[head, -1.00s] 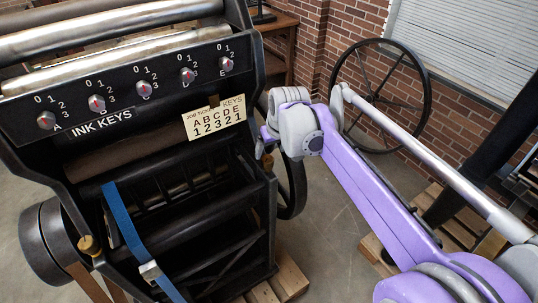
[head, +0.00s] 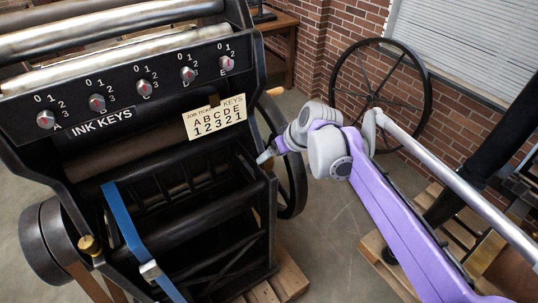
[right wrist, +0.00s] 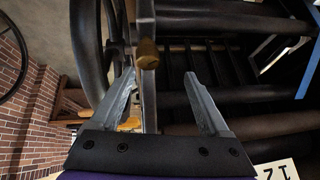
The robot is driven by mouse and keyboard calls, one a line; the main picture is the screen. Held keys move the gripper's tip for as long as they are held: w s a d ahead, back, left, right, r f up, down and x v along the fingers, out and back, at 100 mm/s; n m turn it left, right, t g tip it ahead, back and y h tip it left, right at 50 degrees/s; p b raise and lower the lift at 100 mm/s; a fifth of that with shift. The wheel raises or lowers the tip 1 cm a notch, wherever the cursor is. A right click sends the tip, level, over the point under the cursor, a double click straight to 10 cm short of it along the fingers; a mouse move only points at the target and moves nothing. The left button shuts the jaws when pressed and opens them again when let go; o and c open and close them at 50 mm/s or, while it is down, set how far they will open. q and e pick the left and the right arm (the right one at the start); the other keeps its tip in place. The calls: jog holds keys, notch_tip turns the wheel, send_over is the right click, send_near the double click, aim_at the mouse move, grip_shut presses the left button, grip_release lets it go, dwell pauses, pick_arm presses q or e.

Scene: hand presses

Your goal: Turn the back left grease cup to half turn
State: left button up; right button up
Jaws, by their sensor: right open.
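A brass grease cup (right wrist: 148,53) shows in the right wrist view, on a dark upright frame post, just beyond my fingertips and between them, nearer the left finger. My right gripper (right wrist: 160,76) is open and empty, with a gap to the cup. In the head view the right gripper (head: 265,157) is at the press's right side frame and hides most of that spot. Another brass cup (head: 88,243) sits on the left side frame. I cannot tell from these views which cup is the back left one. My left gripper is not in view.
The press has an ink key panel (head: 145,85) and a job ticket card (head: 214,117). A blue strap (head: 128,222) hangs down its front. A dark flywheel (head: 294,180) stands close beside my right gripper. The floor (head: 325,225) right of the press is partly clear.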

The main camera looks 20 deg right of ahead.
aim_at(268, 161)
jog(key=s+d+f+n+t+y, duration=0.2)
jog(key=s+d+f+t, duration=0.15)
jog(key=t, duration=0.35)
jog(key=b+x, duration=0.1)
jog(key=x, duration=0.9)
jog(key=shift+s+a, duration=0.1)
